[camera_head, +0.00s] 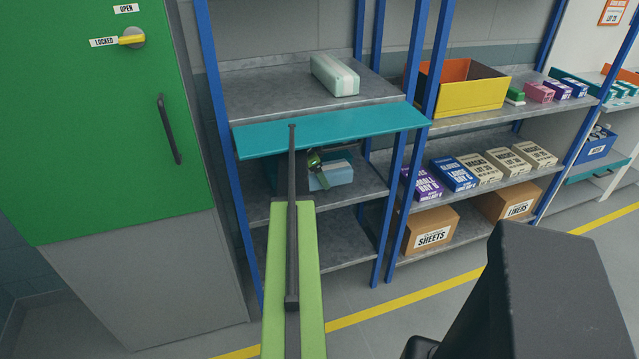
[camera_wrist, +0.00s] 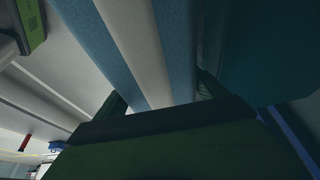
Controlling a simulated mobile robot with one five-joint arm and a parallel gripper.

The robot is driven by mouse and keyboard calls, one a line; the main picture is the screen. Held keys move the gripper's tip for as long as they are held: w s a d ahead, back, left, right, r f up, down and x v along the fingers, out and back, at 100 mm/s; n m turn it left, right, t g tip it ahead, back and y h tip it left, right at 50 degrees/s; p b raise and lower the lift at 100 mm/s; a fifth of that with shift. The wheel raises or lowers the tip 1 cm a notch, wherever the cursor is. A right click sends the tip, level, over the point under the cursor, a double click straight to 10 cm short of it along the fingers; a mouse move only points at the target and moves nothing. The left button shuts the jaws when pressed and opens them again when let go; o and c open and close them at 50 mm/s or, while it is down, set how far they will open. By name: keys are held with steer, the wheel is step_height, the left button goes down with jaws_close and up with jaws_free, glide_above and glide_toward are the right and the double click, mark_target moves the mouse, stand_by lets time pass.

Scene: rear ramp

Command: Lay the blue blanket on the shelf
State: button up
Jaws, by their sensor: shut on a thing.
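The blue blanket (camera_head: 338,176) is a folded bundle with a pale band. In the head view it is in the bay below a teal panel (camera_head: 385,122), partly hidden by my gripper (camera_head: 315,162). In the wrist view the blue blanket (camera_wrist: 178,40) fills the space in front of my gripper (camera_wrist: 160,98), with a finger on each side. My gripper is shut on it. The shelf unit has a grey upper shelf (camera_head: 265,88) and grey boards below. I cannot tell whether the blanket touches the board (camera_head: 365,182) under it.
A pale green banded bundle (camera_head: 334,75) lies on the upper shelf. Blue posts (camera_head: 222,130) and the projecting teal panel frame the bay closely. A green door (camera_head: 90,130) labelled locked stands left. Boxes and a yellow bin (camera_head: 470,92) fill the unit at right.

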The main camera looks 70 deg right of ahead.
steer(key=shift+f+b, duration=2.1)
steer(key=shift+f, duration=0.3)
steer(key=o, duration=1.9)
steer(key=shift+o, duration=0.2)
steer(key=p+v, duration=0.5)
steer(key=shift+s+r, duration=0.1)
steer(key=shift+r, duration=0.3)
steer(key=w+a, duration=0.2)
steer(key=w, duration=0.1)
steer(key=w+a+f, duration=0.1)
steer(key=w+a, duration=0.1)
steer(key=w, duration=0.1)
steer(key=w+a+b, duration=0.1)
steer(key=w+a, duration=0.2)
steer(key=shift+a+f, duration=0.1)
steer(key=shift+f, duration=0.05)
steer(key=shift+s, duration=0.1)
